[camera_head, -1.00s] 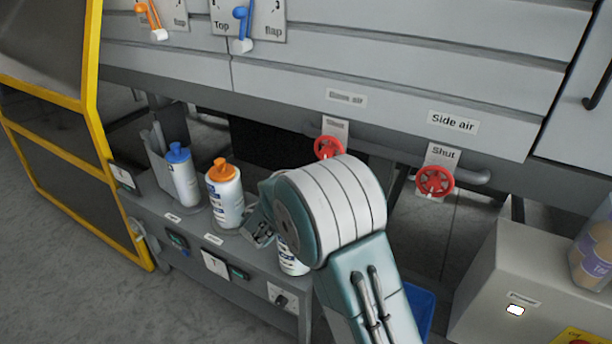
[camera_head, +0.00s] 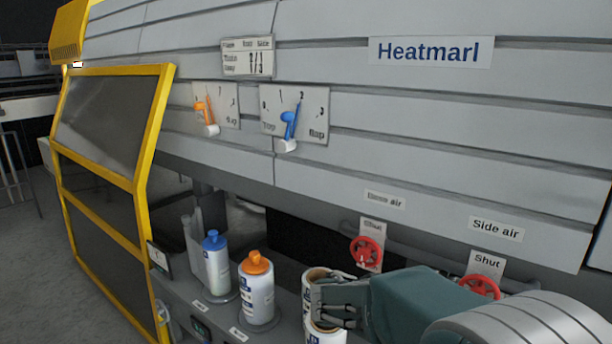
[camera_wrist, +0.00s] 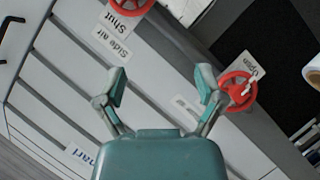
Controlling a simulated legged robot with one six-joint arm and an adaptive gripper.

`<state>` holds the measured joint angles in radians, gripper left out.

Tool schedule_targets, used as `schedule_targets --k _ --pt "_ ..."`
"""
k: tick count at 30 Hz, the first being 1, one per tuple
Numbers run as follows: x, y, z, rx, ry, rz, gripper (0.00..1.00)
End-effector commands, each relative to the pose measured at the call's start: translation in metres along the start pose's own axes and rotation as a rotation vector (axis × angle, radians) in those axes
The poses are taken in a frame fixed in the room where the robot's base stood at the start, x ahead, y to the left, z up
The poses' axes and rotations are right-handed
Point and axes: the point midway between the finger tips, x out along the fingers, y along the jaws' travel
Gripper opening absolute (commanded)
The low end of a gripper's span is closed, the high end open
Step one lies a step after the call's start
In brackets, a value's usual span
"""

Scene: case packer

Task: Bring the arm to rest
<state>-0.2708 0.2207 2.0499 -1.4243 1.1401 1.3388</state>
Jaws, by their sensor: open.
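My gripper (camera_head: 328,302) is at the lower middle of the head view, pointing left, with my teal and white arm reaching in from the lower right. It overlaps a white bottle (camera_head: 314,277) in the picture; whether they touch is unclear. In the wrist view my gripper's two teal fingers (camera_wrist: 162,82) are spread wide with nothing between them. A red valve wheel (camera_head: 366,252) sits above the gripper in the head view; it shows just right of the right finger in the wrist view (camera_wrist: 238,91).
A blue-capped bottle (camera_head: 215,262) and an orange-capped bottle (camera_head: 257,288) stand on the shelf left of the gripper. A second red wheel (camera_head: 481,287) is under "Side air". Orange (camera_head: 206,113) and blue (camera_head: 290,125) levers are on the grey panel. A yellow-framed guard (camera_head: 150,150) stands left.

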Motion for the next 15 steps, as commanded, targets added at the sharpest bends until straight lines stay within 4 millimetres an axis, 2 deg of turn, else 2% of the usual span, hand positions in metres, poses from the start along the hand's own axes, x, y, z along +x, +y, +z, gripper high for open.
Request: schedule_targets --k 1,6,15 --pt "-0.003 0.013 0.008 0.001 -0.038 -0.015 0.87" --pt "-0.013 0.042 0.037 -0.015 -0.163 -0.084 0.87" --pt "-0.041 0.078 0.088 -0.026 -0.327 -0.266 0.87"
